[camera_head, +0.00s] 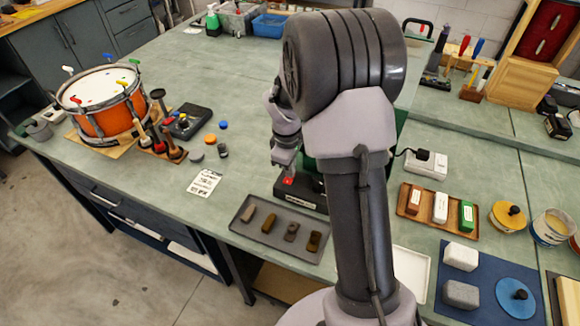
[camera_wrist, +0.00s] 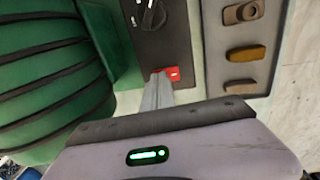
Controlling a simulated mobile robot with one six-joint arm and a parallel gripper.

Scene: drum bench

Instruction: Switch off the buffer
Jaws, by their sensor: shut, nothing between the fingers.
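The buffer is a green ribbed machine (camera_wrist: 50,80) filling the left of the wrist view. In the head view most of it is hidden behind my arm. Its dark control base (camera_head: 300,198) carries a red switch (camera_head: 289,178), which also shows in the wrist view (camera_wrist: 173,73), beside a dark panel with a dial (camera_wrist: 150,15). My gripper (camera_wrist: 160,77) is shut and empty. Its fingertips are right at the red switch, seeming to touch or nearly touch it. In the head view my gripper (camera_head: 285,166) points down just above the switch. The switch's position is too small to tell.
A grey tray (camera_head: 243,229) with several small blocks stands in front of the base. A white power strip (camera_head: 426,163) with a black plug is at right, near a wooden tray (camera_head: 408,208) of bars. An orange drum (camera_head: 105,112) stands left. The bench between is mostly clear.

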